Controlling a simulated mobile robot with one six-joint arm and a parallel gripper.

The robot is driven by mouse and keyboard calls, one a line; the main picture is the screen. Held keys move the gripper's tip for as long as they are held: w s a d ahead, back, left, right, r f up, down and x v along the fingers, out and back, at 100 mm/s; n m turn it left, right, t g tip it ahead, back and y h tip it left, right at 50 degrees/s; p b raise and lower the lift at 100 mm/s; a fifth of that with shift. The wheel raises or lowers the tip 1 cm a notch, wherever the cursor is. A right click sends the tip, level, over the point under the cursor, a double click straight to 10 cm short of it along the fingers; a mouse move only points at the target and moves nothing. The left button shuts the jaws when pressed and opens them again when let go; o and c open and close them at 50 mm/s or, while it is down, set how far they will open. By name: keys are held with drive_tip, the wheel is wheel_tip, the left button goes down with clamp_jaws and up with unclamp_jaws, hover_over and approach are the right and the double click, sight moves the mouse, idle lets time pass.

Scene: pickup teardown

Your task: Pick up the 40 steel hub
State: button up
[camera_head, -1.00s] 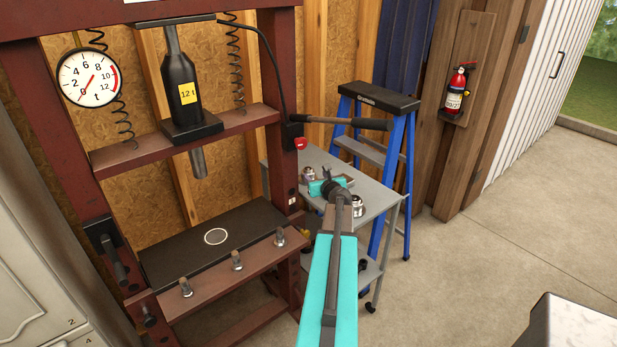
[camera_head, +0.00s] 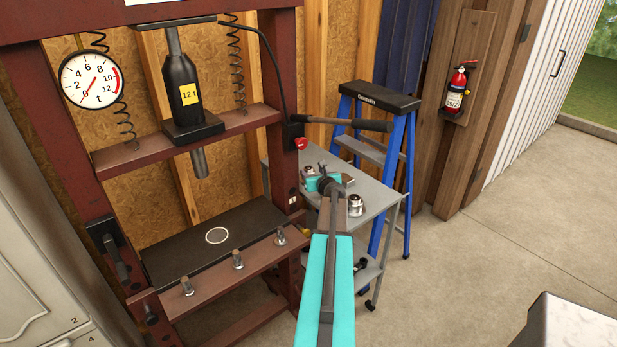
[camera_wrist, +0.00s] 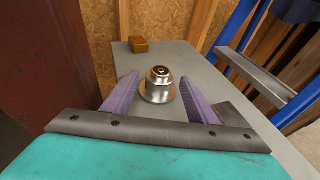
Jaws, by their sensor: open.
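A stepped steel hub (camera_wrist: 159,86) stands upright on the grey table in the wrist view, with a round hole in its top. My gripper (camera_wrist: 160,80) is open, with one purple finger on each side of the hub and visible gaps between. The jaws are empty. In the head view my gripper (camera_head: 320,178) is over the table, beside a small metal part (camera_head: 309,170) that looks like this hub. Another metal part (camera_head: 355,205) stands on the table nearer the camera. I can read no size mark on either.
A brass-coloured block (camera_wrist: 139,44) lies on the grey table (camera_head: 377,203) behind the hub. The dark red press frame (camera_head: 287,245) stands close at left. A blue stepladder (camera_head: 381,235) stands close behind at right. Open concrete floor (camera_head: 480,265) lies to the right.

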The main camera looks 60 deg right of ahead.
sight(309, 168)
drive_tip(key=shift+p+x, duration=1.1)
drive_tip(key=shift+x, duration=1.5)
drive_tip(key=shift+f, duration=0.15)
drive_tip(key=shift+c, duration=0.2)
clamp_jaws()
